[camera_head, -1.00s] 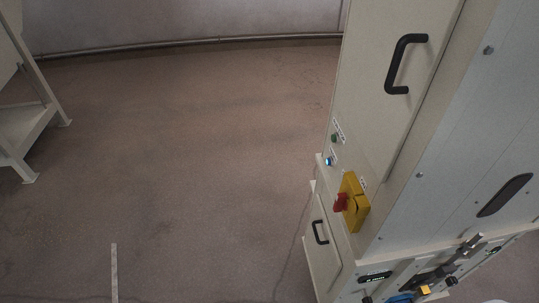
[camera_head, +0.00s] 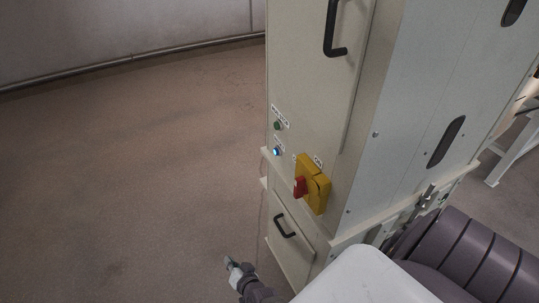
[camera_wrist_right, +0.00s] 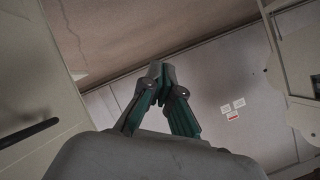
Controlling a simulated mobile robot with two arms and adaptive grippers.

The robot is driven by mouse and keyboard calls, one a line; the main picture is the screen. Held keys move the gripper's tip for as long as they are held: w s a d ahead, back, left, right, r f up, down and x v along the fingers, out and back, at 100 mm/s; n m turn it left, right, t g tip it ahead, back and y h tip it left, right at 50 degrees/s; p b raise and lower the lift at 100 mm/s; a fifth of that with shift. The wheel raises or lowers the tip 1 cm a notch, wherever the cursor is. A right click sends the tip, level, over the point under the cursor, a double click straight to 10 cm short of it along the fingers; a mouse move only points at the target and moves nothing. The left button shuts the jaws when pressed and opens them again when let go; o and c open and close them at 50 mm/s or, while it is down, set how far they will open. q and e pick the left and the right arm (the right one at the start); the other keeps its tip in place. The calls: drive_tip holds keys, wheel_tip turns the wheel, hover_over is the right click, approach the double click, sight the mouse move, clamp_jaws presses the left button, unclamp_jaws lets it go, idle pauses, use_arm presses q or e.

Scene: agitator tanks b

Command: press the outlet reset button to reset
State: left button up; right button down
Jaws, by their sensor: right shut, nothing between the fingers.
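Two small buttons sit on the narrow front of the tall beige cabinet (camera_head: 305,85) in the head view. The upper button (camera_head: 277,125) is green; the lower button (camera_head: 277,151) glows blue. Each has a small white label, too small to read surely, so I cannot tell which is the outlet reset button. My right gripper (camera_head: 230,262) is shut and empty, below and left of the buttons in the picture, apart from the cabinet. Its closed fingertips (camera_wrist_right: 160,74) also show in the right wrist view, where neither button is visible. My left gripper is out of view.
A yellow switch (camera_head: 316,190) with a red handle (camera_head: 299,187) sticks out below the buttons. Black handles (camera_head: 286,226) stand out from the cabinet doors. The floor (camera_head: 130,180) left of the cabinet is clear. A white stand (camera_head: 508,155) is at the right.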

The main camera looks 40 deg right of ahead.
drive_tip(key=w+d+r+m+t+h+b, duration=0.35)
drive_tip(key=w+r+m, duration=0.25)
drive_tip(key=w+r, duration=0.3)
use_arm(q)
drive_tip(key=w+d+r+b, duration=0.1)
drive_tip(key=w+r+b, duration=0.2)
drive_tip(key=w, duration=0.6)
drive_tip(key=b, duration=0.2)
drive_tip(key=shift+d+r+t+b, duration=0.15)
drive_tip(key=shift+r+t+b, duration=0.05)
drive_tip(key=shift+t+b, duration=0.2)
use_arm(e)
drive_tip(key=w+d+r+m+g+h, duration=0.1)
drive_tip(key=d+r+m+g+h, duration=0.2)
drive_tip(key=d+r+m+h, duration=0.2)
drive_tip(key=w+d+r+m+g+h, duration=0.2)
drive_tip(key=d+r+m+g+h, duration=0.2)
drive_tip(key=r+m, duration=0.8)
drive_tip(key=d+m+h, duration=0.1)
drive_tip(key=d+m, duration=0.1)
drive_tip(key=m, duration=0.3)
drive_tip(key=shift+w+d+m, duration=0.2)
drive_tip(key=shift+d+m, duration=0.1)
drive_tip(key=shift+d, duration=0.05)
drive_tip(key=shift+d, duration=0.1)
